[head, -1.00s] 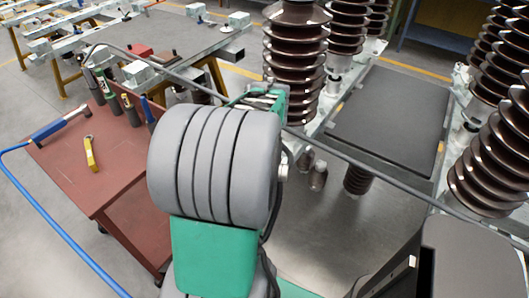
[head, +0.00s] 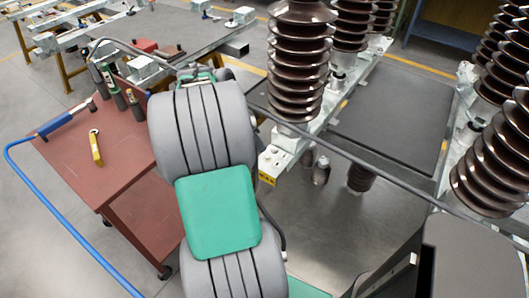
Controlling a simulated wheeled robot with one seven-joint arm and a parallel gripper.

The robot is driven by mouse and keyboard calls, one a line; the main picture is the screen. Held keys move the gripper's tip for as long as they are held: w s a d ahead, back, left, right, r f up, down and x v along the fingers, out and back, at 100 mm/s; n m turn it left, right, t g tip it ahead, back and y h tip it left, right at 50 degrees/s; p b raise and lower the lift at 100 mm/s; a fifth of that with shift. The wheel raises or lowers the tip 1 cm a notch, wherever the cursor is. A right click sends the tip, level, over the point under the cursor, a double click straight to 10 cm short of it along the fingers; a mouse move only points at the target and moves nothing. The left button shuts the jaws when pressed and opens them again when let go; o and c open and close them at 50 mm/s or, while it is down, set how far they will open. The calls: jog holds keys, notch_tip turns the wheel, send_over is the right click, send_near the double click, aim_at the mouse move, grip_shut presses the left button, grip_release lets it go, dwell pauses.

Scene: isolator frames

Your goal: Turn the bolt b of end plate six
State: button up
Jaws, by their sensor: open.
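My grey and green arm (head: 215,210) fills the middle of the head view. Its far end, a small green and metal part (head: 195,76), shows just above the arm beside the red cart. The gripper's fingers are hidden behind the arm. A pale metal end plate (head: 283,155) with a yellow label (head: 267,179) stands at the near end of the frame, to the right of my arm. I cannot read its number. Small bolt heads seem to show on it, but I cannot tell which is bolt b. My arm's end is apart from this plate, to its upper left.
Tall brown ribbed insulators (head: 300,60) stand on the frame; more (head: 490,165) stand at right. A dark flat panel (head: 395,115) lies between. A red cart (head: 105,165) at left carries a blue-handled tool (head: 55,123), a yellow tool (head: 96,148) and bottles.

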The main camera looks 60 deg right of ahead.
aim_at(267, 156)
jog(key=shift+m, duration=0.3)
jog(key=x, duration=0.8)
jog(key=shift+c, duration=0.2)
grip_shut()
